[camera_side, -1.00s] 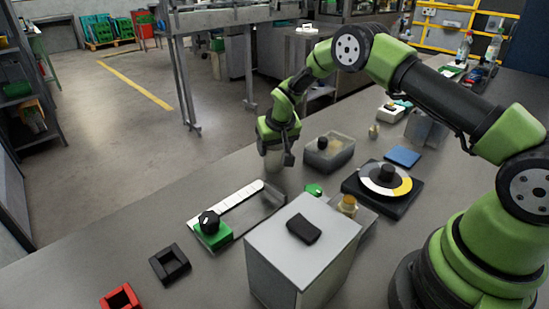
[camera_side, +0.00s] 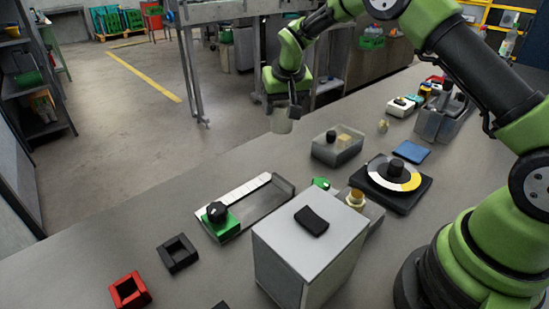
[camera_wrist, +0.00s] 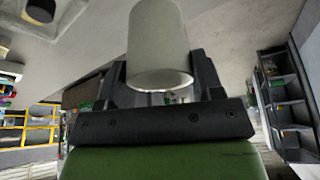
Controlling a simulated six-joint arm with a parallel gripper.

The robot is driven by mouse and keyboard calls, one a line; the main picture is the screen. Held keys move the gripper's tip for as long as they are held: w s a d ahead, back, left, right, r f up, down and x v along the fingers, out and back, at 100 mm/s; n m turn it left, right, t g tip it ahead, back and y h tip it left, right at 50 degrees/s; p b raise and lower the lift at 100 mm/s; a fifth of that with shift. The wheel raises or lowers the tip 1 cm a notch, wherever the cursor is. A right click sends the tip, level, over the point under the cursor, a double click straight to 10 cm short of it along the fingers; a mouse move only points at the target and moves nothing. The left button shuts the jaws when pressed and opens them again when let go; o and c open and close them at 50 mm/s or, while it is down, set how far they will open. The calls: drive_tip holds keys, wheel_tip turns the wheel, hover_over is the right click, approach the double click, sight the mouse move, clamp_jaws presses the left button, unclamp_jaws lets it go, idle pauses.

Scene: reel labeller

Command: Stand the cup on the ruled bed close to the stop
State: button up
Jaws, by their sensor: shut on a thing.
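A pale grey-green cup (camera_side: 281,122) hangs below my gripper (camera_side: 284,108) in the side view, above the far edge of the bench. My gripper is shut on it. In the wrist view the cup (camera_wrist: 160,45) sits between the two dark fingers, with its round open rim towards the camera. The ruled bed (camera_side: 247,189) is a white strip with dark marks in a grey frame, left of the middle of the bench. A green block with a black knob (camera_side: 220,222), which looks like the stop, is at its near end. The bed is clear of the cup.
A tall grey box (camera_side: 309,250) stands in front of the bed. A clear bin (camera_side: 337,147) and a round dial (camera_side: 393,175) lie to the right. Black (camera_side: 178,254) and red (camera_side: 130,290) square holders are at the near left. The bench's left part is mostly free.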

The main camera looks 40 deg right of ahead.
drive_tip(key=s+a+m+g+h, duration=0.2)
drive_tip(key=s+a+m, duration=0.6)
drive_tip(key=a, duration=0.3)
hover_over(271, 195)
drive_tip(key=shift+f, duration=4.5)
drive_tip(key=shift+f, duration=0.15)
drive_tip(key=o, duration=0.9)
